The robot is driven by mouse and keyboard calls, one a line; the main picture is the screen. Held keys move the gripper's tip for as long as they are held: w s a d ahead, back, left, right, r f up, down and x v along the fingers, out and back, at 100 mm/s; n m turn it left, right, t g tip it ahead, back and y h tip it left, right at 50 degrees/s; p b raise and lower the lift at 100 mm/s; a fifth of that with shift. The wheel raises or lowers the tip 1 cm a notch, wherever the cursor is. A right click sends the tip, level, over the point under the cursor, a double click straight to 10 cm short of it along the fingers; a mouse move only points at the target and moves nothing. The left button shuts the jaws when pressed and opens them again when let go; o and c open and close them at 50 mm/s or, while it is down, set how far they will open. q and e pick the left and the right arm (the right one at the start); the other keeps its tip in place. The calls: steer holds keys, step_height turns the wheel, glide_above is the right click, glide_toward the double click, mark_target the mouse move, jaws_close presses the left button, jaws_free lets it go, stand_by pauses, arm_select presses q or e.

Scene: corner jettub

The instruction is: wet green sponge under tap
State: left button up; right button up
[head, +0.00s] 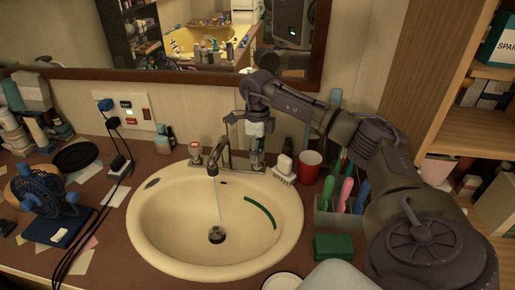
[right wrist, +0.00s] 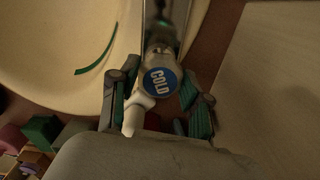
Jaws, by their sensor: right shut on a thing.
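The green sponge (head: 333,246) lies on the counter to the right of the sink. The chrome tap (head: 222,152) stands behind the basin, and a thin stream of water (head: 217,200) falls from its spout towards the drain. My right gripper (head: 252,122) is at the tap's right-hand handle, away from the sponge. In the right wrist view, the fingers of my right gripper (right wrist: 155,100) sit either side of the cold handle (right wrist: 158,80), whose blue cap reads COLD. The other handle (head: 195,149) has a red mark. My left gripper is out of view.
The cream basin (head: 150,222) holds a green curved strip (head: 261,212). A white brush (head: 284,167), a red cup (head: 310,163) and a grey holder (head: 338,219) with coloured handles stand right of it. A blue fan (head: 46,195) and dark cables are at left.

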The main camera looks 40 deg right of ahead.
steer(key=shift+r+n, duration=0.1)
steer(key=shift+n, duration=0.5)
steer(key=o, duration=1.1)
steer(key=shift+o, duration=0.2)
step_height(320, 180, up, 12)
